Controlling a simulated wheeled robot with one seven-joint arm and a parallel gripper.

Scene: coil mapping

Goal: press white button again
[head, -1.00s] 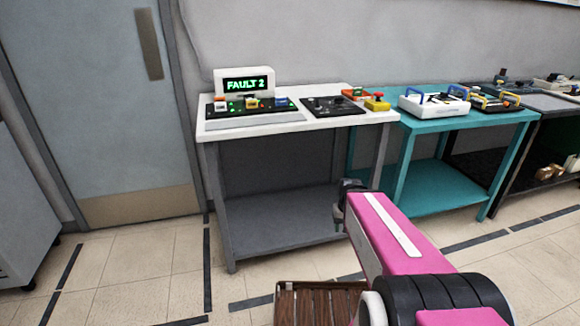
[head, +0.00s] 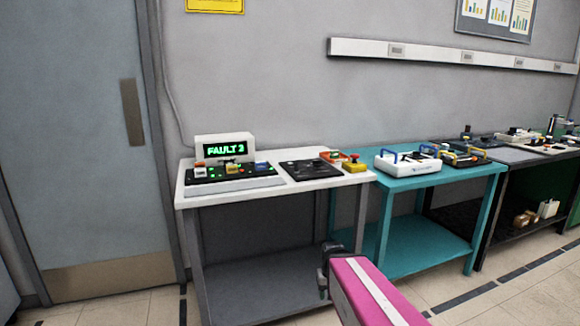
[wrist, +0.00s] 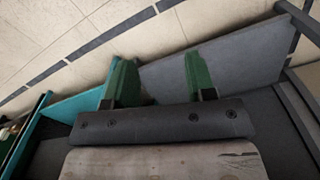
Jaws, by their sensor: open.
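A control panel (head: 222,178) with green lights lies on the white-topped table (head: 300,187). Behind it stands a white display box (head: 225,138) with green text that appears to read "FAULT 3". The panel carries a whitish button with some red (head: 200,171), a yellow one (head: 232,168) and a blue one (head: 262,167). They are too small to tell whether any is pressed. My gripper is below the tabletop in the head view, in front of the table and away from the panel. In the wrist view my gripper (wrist: 155,72) is open, its green fingers apart with nothing between them.
A black panel (head: 308,169) and a yellow box with a red button (head: 354,165) sit to the right on the same table. A teal table (head: 425,182) with a white, blue-handled case (head: 405,164) adjoins it. A door (head: 75,130) is at left.

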